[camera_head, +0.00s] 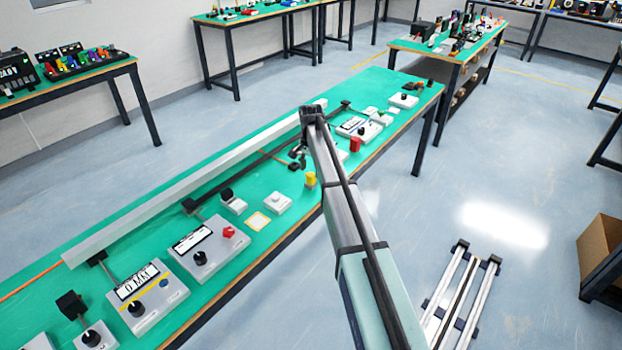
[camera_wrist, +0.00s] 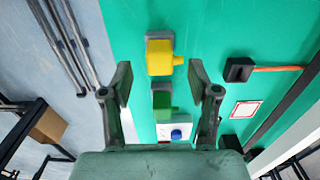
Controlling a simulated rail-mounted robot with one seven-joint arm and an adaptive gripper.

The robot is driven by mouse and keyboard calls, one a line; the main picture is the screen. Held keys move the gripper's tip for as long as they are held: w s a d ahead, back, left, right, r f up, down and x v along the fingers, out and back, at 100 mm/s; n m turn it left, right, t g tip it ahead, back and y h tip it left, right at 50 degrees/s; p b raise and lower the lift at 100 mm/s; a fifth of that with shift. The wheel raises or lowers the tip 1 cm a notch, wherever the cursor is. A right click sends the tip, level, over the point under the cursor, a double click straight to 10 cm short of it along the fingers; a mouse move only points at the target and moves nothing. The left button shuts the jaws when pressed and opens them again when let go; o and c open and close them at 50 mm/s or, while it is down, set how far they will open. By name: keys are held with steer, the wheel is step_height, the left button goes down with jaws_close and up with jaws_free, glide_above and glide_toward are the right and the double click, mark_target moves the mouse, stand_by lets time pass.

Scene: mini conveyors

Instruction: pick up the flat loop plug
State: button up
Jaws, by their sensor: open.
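I cannot tell for sure which part is the flat loop plug. In the wrist view, a yellow block-shaped plug (camera_wrist: 160,57) with a grey end and a small side tab lies on the green bench top. A green part (camera_wrist: 163,101) with grey ends sits just below it in the picture. My gripper (camera_wrist: 160,82) is open and empty, its two fingers on either side of the line of these parts. The yellow plug is ahead of the fingertips, and the green part shows between the fingers. In the head view, a yellow part (camera_head: 310,180) stands near the bench's front edge.
A white box with a blue knob (camera_wrist: 176,134) lies below the green part. A black block (camera_wrist: 239,69) with an orange rod and a red-framed white square (camera_wrist: 246,109) lie right. The head view shows a long grey rail (camera_head: 190,190), several control boxes and a red part (camera_head: 354,145).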

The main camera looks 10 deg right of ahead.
mark_target(311, 174)
step_height(311, 174, down, 3)
steer(key=shift+f+p, duration=0.15)
steer(key=shift+p, duration=0.15)
jaws_close()
